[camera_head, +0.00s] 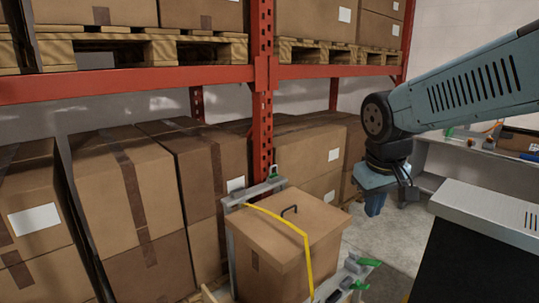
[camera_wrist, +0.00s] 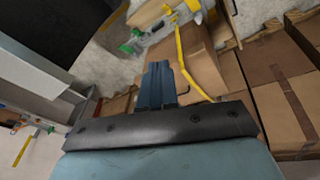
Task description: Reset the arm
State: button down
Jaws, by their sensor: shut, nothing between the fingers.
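My gripper (camera_head: 376,203) hangs at the end of my arm on the right of the head view, pointing down, to the right of a lidded cardboard box. In the wrist view my gripper (camera_wrist: 157,75) shows its two blue fingers pressed together with nothing between them. The box (camera_head: 288,230) has a dark handle on its lid and a yellow strap across it. The box also shows in the wrist view (camera_wrist: 200,60), beyond the fingers. My gripper looks apart from the box.
Red shelving (camera_head: 263,90) with large cartons (camera_head: 120,190) and pallets (camera_head: 140,50) fills the left and back. A grey-topped, dark-sided unit (camera_head: 485,210) stands at the right. A bench (camera_head: 480,148) with small items is behind it. Open floor (camera_head: 375,235) shows between box and unit.

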jog(key=s+d+r+m+t+y, duration=0.1)
jog(key=s+d+r+m+t, duration=0.1)
jog(key=s, duration=0.5)
jog(key=shift+s+r+m+t, duration=0.25)
jog(key=shift+r+m, duration=0.25)
jog(key=shift+r, duration=0.35)
jog(key=shift+w, duration=0.1)
